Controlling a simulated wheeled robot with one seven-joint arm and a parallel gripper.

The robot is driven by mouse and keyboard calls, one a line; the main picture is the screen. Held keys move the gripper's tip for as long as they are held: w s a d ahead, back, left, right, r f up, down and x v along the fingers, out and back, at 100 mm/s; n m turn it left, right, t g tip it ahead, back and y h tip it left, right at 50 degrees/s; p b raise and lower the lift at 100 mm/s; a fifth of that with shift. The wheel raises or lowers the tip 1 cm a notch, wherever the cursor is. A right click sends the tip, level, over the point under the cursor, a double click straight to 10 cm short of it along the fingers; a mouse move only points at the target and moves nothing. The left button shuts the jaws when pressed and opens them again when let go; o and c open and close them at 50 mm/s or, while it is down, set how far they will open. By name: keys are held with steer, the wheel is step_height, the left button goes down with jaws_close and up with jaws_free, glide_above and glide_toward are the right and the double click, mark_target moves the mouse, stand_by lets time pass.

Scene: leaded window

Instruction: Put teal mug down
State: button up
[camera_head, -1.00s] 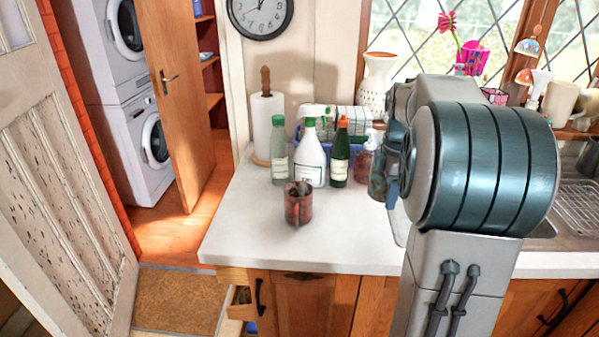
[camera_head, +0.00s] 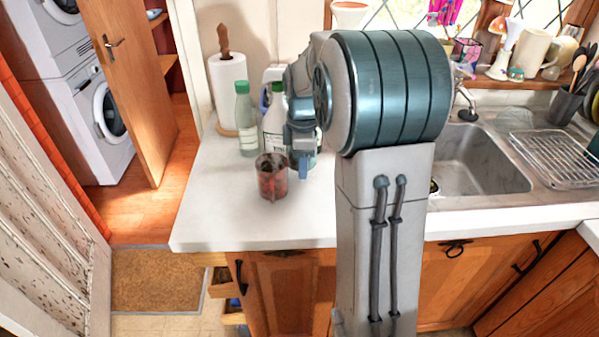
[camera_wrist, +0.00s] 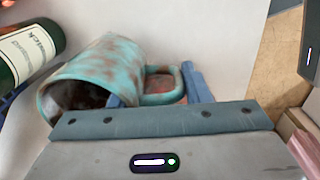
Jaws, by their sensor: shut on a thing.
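The teal mug (camera_wrist: 90,72), with rusty brown patches, shows in the wrist view with its open mouth toward the lower left and its handle to the right. My gripper (camera_wrist: 157,92) is shut on it, with one blue finger near the mug's rim and the other beyond the handle. Whether the mug touches the counter (camera_head: 215,215) cannot be told.
A green-capped bottle (camera_head: 245,122), a white bottle (camera_head: 273,128) and a paper towel roll (camera_head: 228,90) stand behind. The counter's front left is clear. A sink (camera_head: 470,160) lies to the right.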

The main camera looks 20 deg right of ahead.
steer(key=shift+w+a+f, duration=0.1)
steer(key=shift+a+f, duration=0.05)
steer(key=shift+a, duration=0.1)
steer(key=shift+f, duration=1.95)
steer(key=shift+f, duration=0.2)
steer(key=o, duration=1.4)
